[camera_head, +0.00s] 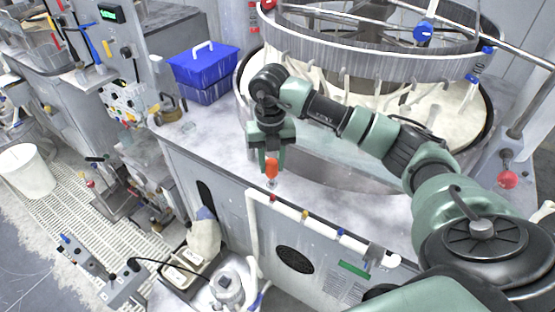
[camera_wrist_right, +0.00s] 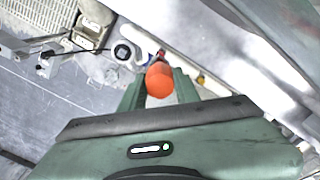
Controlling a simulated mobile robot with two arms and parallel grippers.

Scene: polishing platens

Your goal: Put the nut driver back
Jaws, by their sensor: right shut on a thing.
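The nut driver (camera_head: 271,168) has an orange-red handle and hangs upright in my right gripper (camera_head: 272,165). The gripper points down and is shut on the handle, above the front edge of the platen bench. In the right wrist view the rounded orange handle end (camera_wrist_right: 159,80) sits between the fingers, and the driver's lower part is mostly hidden behind it. Below it on the bench front is a white rail (camera_head: 318,221) with several small coloured pieces along it. I cannot tell whether the driver's tip touches the rail. My left gripper is not in view.
A large round polishing machine with a metal ring (camera_head: 360,62) fills the bench behind my right arm. A blue toolbox (camera_head: 203,64) stands at the bench's back left. A white bucket (camera_head: 29,172) stands on the floor at left.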

